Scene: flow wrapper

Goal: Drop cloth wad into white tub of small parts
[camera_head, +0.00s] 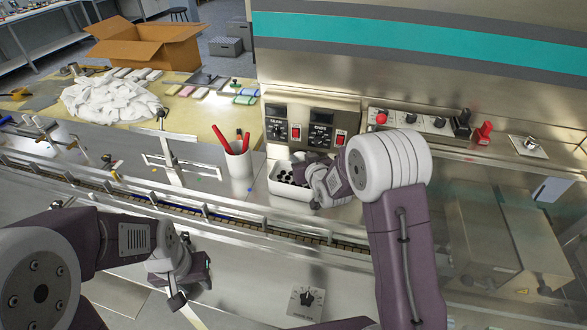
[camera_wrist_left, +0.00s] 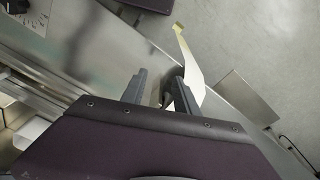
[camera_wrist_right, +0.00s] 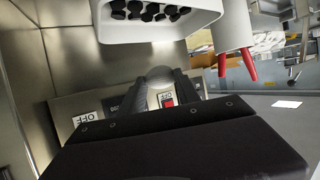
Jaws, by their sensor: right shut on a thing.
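The white tub of small parts (camera_head: 284,192) stands on the machine's ledge, with several dark round parts inside. It also shows at the top of the right wrist view (camera_wrist_right: 160,30). My right gripper (camera_wrist_right: 160,88) is beside the tub and partly over its right side in the head view. It is shut on a dark grey rounded lump (camera_wrist_right: 158,74), seemingly the cloth wad, mostly hidden by the gripper body.
A white cup (camera_head: 239,162) with red-handled tools stands left of the tub. A control panel (camera_head: 310,128) with red switches is behind it. The conveyor (camera_head: 200,212) runs in front. A white cloth pile (camera_head: 110,98) lies on the yellow table. A pale strip (camera_wrist_left: 190,65) hangs near my left fingers.

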